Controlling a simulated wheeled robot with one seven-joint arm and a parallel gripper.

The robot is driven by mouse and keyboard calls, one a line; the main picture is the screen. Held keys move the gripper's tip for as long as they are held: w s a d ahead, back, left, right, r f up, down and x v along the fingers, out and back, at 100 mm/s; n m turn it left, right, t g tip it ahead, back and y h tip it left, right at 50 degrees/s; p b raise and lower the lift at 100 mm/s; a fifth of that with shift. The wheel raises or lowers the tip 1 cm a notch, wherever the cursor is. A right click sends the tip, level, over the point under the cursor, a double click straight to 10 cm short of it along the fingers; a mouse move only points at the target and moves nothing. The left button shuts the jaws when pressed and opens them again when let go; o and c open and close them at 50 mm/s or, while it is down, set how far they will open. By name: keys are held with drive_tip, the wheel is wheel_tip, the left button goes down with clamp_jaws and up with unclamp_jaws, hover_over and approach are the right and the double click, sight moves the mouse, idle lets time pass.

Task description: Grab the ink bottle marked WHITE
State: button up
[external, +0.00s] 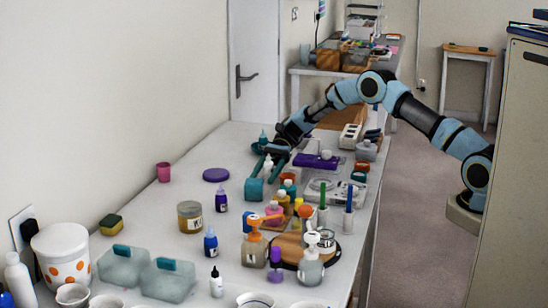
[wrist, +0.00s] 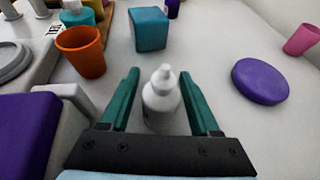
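A small white bottle (wrist: 162,98) with a white pointed nozzle stands upright on the table. It lies between the two teal fingers of my gripper (wrist: 160,76) in the wrist view, with a visible gap on each side. My gripper is open and does not grip it. In the external view the white bottle (external: 268,166) shows between the fingers of my gripper (external: 261,168) at the back of the table. No marking can be read on it from here. Another small pale bottle with a black tip (external: 216,284) stands at the front of the table.
A teal block (wrist: 150,29), an orange cup (wrist: 80,51) and a purple disc (wrist: 262,81) stand beyond the fingertips. A purple item (wrist: 25,135) is at the near left. The table right of the fingers is clear up to the disc.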

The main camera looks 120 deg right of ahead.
clamp_jaws()
idle(0.5)
